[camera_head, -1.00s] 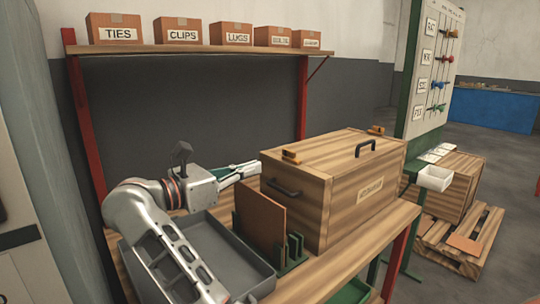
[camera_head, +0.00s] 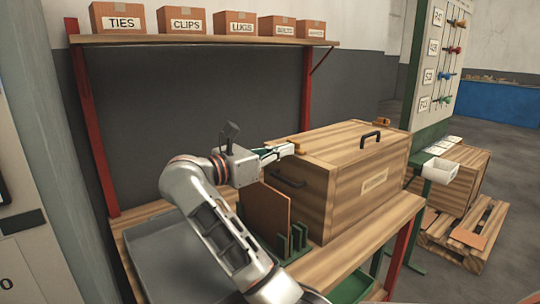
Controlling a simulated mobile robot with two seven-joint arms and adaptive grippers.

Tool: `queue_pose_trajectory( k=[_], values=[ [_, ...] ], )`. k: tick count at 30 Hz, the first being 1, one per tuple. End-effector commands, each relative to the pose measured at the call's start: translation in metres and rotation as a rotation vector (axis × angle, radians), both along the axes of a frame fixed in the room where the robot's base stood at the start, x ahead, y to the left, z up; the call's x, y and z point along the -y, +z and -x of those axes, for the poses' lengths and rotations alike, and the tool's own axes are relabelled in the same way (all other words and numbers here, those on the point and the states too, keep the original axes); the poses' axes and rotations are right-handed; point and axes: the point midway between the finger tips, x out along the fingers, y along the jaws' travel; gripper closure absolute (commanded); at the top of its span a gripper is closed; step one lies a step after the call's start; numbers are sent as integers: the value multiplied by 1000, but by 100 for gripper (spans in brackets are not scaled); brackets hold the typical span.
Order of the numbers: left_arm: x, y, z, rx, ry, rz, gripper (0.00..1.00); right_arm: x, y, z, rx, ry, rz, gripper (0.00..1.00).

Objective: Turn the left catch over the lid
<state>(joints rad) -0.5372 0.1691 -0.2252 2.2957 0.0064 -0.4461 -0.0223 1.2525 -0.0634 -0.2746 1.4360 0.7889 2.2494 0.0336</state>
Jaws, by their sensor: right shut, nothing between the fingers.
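The wooden box (camera_head: 345,195) stands on the workbench with its lid (camera_head: 335,145) shut. The left catch (camera_head: 298,147) is a small orange-brown block at the lid's left end, partly hidden by my fingers. The right catch (camera_head: 383,122) is at the lid's far right end. My right gripper (camera_head: 284,151) is shut and empty, its fingertips pointing right at the left catch. I cannot tell whether they touch it. My left gripper is not in view.
The lid has a black handle (camera_head: 371,139), and the box's left end has another (camera_head: 287,179). A brown panel (camera_head: 266,212) stands in a green rack (camera_head: 299,240) before the box. A grey tray (camera_head: 165,262) lies to the left. A shelf (camera_head: 215,42) with labelled cartons is above.

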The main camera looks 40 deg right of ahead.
Motion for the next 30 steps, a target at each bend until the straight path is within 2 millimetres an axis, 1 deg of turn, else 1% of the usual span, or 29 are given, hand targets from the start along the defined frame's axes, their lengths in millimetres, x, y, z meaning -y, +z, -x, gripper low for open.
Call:
queue_pose_trajectory(
  k=[1,6,17,23,30],
  values=[
    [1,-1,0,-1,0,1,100,5,0,0,0,-1,1,100],
    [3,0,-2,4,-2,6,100,13,0,-1,-1,0,0,100],
    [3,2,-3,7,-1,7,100,14,0,-1,0,2,-1,100],
    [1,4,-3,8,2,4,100,15,1,1,2,36,0,100],
    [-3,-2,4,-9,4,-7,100,16,1,2,1,73,0,100]
  ],
)
